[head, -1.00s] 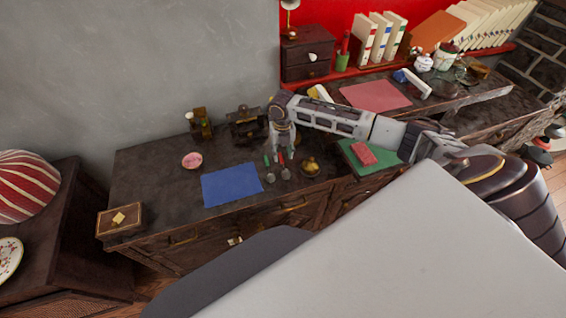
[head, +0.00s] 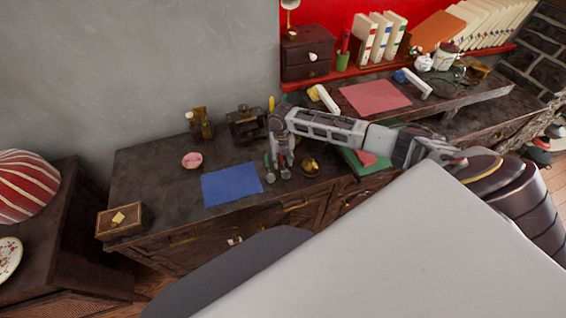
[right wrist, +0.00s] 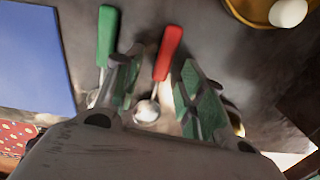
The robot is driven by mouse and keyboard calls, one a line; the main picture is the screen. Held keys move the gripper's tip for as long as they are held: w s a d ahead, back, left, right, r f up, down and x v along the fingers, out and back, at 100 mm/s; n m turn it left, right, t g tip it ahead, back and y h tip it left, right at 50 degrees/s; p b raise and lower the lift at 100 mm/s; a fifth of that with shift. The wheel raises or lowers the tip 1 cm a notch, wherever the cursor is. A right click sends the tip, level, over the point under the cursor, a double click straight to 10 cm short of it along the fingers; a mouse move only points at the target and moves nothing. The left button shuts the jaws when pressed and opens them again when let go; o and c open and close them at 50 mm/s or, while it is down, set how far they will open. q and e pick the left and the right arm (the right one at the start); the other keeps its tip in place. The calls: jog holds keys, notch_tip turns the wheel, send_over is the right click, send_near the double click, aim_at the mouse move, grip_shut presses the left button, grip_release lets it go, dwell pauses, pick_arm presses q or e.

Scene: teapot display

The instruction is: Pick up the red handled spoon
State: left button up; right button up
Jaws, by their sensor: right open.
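The red handled spoon (right wrist: 168,52) lies on the dark desk in the right wrist view, its metal bowl nearest my wrist. In the head view its bowl (head: 286,174) shows just below my right gripper (head: 282,156), and the handle is mostly hidden. My right gripper (right wrist: 160,92) is open, with one finger on each side of the red spoon. The fingers are low over the desk; I cannot tell whether they touch the spoon. A green handled spoon (right wrist: 107,35) lies to the left, partly behind the left finger. My left gripper is out of view.
A blue mat (head: 231,184) lies left of the spoons. A small brass pot (head: 310,167) stands close on the right. A dark stand (head: 246,124) and bottles (head: 200,126) are behind. The desk between the mat and pink dish (head: 192,160) is clear.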

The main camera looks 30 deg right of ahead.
aim_at(282, 161)
jog(key=shift+c, duration=1)
grip_shut()
jog(key=shift+r, duration=0.2)
jog(key=shift+d+r, duration=0.1)
jog(key=shift+r, duration=0.5)
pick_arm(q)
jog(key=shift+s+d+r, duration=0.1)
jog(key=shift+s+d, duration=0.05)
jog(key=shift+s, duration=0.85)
pick_arm(e)
notch_tip(282, 161, up, 8)
jog(key=shift+r, duration=0.25)
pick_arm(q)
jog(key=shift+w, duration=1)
